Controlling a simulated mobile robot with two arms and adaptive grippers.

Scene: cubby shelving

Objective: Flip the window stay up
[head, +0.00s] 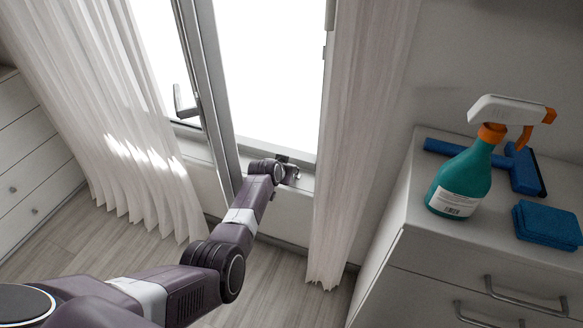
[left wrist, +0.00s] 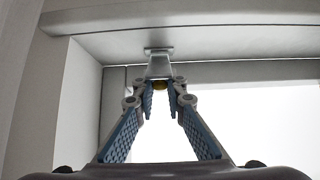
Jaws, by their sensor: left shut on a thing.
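The window stay (left wrist: 159,64) is a small grey metal piece fixed to the pale frame, in the upper middle of the left wrist view. My left gripper (left wrist: 161,90) is shut on its end, with the blue-padded fingers on either side; a small yellowish spot shows between the tips. In the head view my left gripper (head: 284,160) is at the bottom of the window frame, and the arm hides most of the stay there. My right gripper is in neither view.
A window sash (head: 207,80) with a handle (head: 184,105) stands left of my arm. White curtains hang on both sides (head: 130,150) (head: 360,120). A white cabinet (head: 415,235) at right bears a teal spray bottle (head: 466,175), a blue squeegee (head: 525,172) and blue sponges (head: 547,225).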

